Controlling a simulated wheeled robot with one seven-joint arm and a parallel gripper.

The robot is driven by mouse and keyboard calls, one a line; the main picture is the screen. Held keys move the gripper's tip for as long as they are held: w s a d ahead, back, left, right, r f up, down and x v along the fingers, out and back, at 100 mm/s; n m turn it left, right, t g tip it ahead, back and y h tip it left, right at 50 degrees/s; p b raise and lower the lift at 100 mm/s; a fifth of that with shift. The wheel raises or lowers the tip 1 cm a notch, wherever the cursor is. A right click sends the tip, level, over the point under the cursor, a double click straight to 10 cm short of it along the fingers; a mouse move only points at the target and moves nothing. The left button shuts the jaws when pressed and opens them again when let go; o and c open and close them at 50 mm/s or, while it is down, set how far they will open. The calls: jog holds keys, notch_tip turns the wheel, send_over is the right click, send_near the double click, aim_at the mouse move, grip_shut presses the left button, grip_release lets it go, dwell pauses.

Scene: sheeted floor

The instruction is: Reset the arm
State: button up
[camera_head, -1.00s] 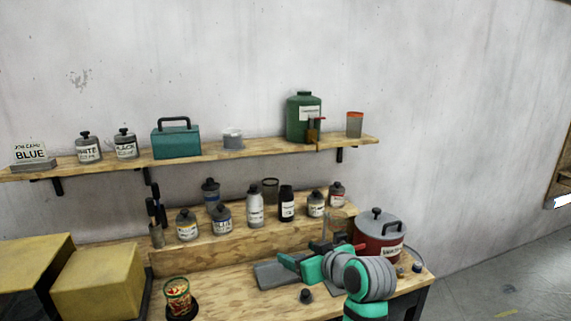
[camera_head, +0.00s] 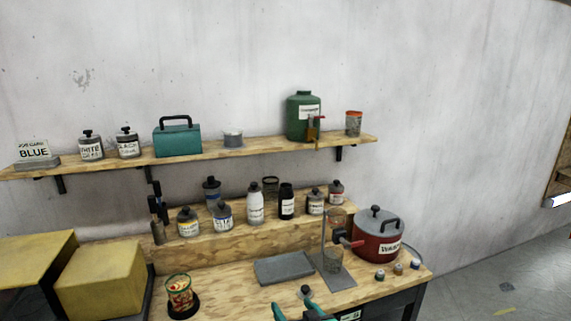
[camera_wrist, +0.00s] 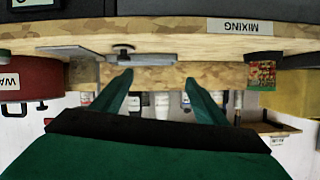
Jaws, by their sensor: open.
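My gripper (camera_head: 294,312) shows at the bottom edge of the head view, in front of the workbench (camera_head: 225,300), with its teal fingers apart. In the wrist view, which looks upside down, my gripper (camera_wrist: 158,78) has its two green fingers spread with nothing held between them. The bench front with a "MIXING" label (camera_wrist: 240,26) runs along the top of that view. Most of my arm is out of the head view.
A flat grey plate (camera_head: 285,268), a stand with a glass container (camera_head: 333,258), a red lidded pot (camera_head: 378,236) and a patterned can (camera_head: 180,293) stand on the bench. Several bottles line the raised step. A yellow box (camera_head: 100,283) is at left. A shelf (camera_head: 280,147) is above.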

jog(key=s+a+f+m+t+h, duration=0.1)
jog(key=s+f+m+h, duration=0.1)
jog(key=s+f, duration=0.8)
jog(key=s+f+m+h, duration=0.2)
jog(key=s+f, duration=0.6)
jog(key=s, duration=0.4)
jog(key=s+r+n, duration=0.1)
jog(key=s+r, duration=0.2)
jog(key=s, duration=0.9)
jog(key=s+a+r+t, duration=0.1)
jog(key=s+r, duration=0.2)
jog(key=s, duration=1)
jog(key=shift+s+r+n+t+h, duration=0.25)
jog(key=shift+r+n+t+h, duration=0.05)
jog(key=shift+r+n, duration=0.1)
